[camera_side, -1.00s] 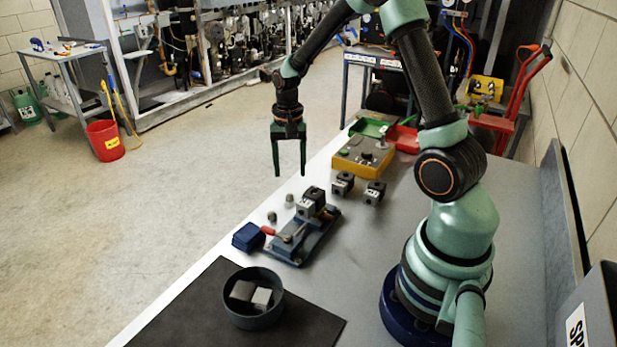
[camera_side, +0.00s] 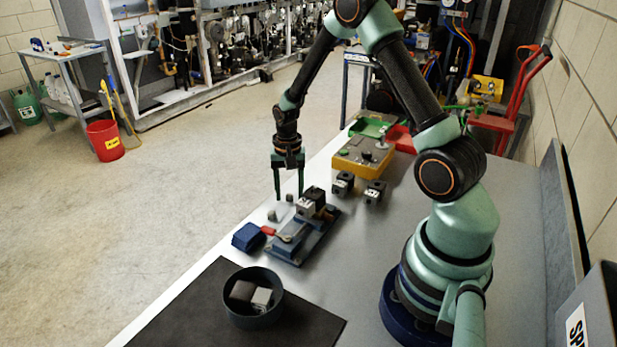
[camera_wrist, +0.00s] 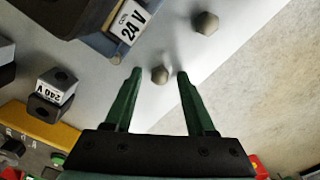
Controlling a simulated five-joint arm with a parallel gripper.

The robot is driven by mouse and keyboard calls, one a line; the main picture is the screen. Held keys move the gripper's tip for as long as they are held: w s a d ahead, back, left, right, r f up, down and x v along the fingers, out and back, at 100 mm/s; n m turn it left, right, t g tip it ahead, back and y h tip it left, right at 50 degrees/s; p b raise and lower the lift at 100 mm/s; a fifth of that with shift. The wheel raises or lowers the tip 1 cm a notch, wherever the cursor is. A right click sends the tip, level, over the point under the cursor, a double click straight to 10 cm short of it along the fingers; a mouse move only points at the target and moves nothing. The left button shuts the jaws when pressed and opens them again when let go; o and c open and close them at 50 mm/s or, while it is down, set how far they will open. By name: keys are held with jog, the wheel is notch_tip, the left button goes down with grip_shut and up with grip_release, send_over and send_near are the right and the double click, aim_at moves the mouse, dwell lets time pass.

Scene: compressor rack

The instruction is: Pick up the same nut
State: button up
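Two small grey nuts stand on the bench near its left edge. One nut (camera_wrist: 160,76) lies between my open fingertips in the wrist view; the side view shows this nut (camera_side: 289,198) there too. The other nut (camera_wrist: 206,23) is beyond the fingers in the wrist view, and the side view shows this second nut (camera_side: 272,215) closer to the blue block. My gripper (camera_side: 288,194) points down, open, with a finger on each side of the first nut and gaps visible in the wrist view (camera_wrist: 160,73). The frames do not show which nut is meant.
A blue fixture (camera_side: 294,251) holding a 24 V block (camera_side: 311,203) stands close beside the nuts. A blue block (camera_side: 248,236), a dark bowl (camera_side: 237,316) and two dark blocks (camera_side: 342,183) are nearby. A yellow box (camera_side: 350,163) sits behind.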

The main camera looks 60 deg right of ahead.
grip_shut()
jog(key=shift+r, duration=0.15)
